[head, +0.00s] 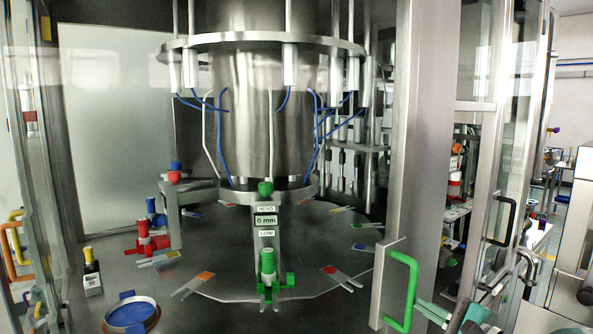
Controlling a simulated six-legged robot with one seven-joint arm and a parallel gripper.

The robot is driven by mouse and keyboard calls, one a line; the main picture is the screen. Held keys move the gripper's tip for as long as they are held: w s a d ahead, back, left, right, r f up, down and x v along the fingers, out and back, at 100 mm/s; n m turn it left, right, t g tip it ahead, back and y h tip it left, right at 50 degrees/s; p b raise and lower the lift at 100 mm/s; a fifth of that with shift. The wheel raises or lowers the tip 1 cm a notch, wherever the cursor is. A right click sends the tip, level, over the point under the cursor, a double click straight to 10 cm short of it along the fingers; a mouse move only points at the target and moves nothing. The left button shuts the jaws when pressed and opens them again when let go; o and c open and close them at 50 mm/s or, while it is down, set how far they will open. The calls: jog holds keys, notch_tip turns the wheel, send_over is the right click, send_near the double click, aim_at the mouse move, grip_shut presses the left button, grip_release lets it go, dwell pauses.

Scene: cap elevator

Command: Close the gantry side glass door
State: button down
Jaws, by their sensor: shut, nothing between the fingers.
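A tall glass door with a metal frame (483,165) stands at the right, beside the thick gantry post (425,130). It carries a black handle (503,218) and looks turned at an angle to the post. A green handle (413,292) sits on a metal plate (386,285) at the lower front of the post. My gripper (432,312) shows at the bottom right, just right of the green handle, with pale green fingers pointing left. It looks shut and empty. I cannot tell whether it touches the handle. The lower part of the door is hidden behind the gripper area.
A large steel cylinder (245,110) stands over a round metal table (220,270) with coloured clamps. Another glass panel (30,150) with yellow and orange handles is at the left. A pale machine (573,230) is close at the far right. Shelving stands behind the post.

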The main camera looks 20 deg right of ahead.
jog(key=shift+w+a, duration=0.15)
jog(key=shift+w, duration=0.3)
dwell(0.6)
jog(key=shift+s, duration=0.1)
jog(key=shift+v, duration=2.45)
jog(key=a+f+n+g+y, duration=0.35)
jog(key=a+n+g, duration=0.5)
jog(key=a, duration=1.05)
jog(key=s+a+f+n+g+h, duration=0.1)
jog(key=s+a+n+g+h, duration=0.2)
jog(key=s+a+n+h, duration=0.5)
jog(key=s+n, duration=0.2)
jog(key=n, duration=0.2)
jog(key=shift+f, duration=0.4)
